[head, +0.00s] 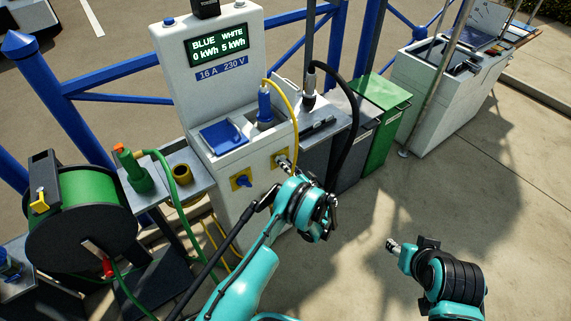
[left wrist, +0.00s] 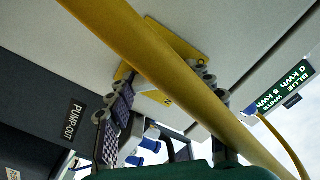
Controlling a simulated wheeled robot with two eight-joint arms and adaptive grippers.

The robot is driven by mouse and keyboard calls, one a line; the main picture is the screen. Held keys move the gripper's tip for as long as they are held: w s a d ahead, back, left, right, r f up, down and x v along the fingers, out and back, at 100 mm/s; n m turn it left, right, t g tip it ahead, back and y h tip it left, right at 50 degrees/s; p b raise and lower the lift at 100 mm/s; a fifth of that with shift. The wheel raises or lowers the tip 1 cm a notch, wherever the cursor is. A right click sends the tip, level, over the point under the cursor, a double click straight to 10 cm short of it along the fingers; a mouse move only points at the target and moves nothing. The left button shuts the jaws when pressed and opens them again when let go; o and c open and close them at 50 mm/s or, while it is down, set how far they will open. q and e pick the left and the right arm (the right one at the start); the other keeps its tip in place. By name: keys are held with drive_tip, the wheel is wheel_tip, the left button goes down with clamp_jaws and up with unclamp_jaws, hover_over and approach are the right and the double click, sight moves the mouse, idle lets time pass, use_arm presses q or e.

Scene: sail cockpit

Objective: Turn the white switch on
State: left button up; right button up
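The white power pedestal (head: 190,85) carries a display (head: 218,45) reading BLUE 0 kWh and WHITE 5 kWh. On its front, the right yellow switch plate (head: 276,157) is partly covered by my left gripper (head: 285,164). The plate also shows in the left wrist view (left wrist: 183,45), behind a yellow cable (left wrist: 150,65). The white switch itself is hidden by the cable and fingers. My left gripper is open, its two fingertips apart in front of the plate; contact cannot be told. My right gripper (head: 392,244) is low at the right, away from the pedestal; its finger opening is unclear.
A blue switch (head: 243,181) sits on the left yellow plate. The yellow cable (head: 291,95) hangs from a blue plug (head: 264,104) near my left gripper. A black hose (head: 350,120), a green bin (head: 385,105) and a green hose reel (head: 85,205) stand nearby. Pavement at right is clear.

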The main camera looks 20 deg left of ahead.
use_arm(q)
drive_tip(key=shift+m, duration=0.3)
drive_tip(key=m, duration=0.3)
drive_tip(key=shift+m, duration=0.3)
drive_tip(key=m, duration=0.4)
drive_tip(key=shift+m, duration=0.3)
drive_tip(key=m, duration=0.4)
drive_tip(key=shift+f, duration=0.1)
drive_tip(key=m, duration=0.5)
idle(0.3)
drive_tip(key=o, duration=1.1)
drive_tip(key=shift+o, duration=0.2)
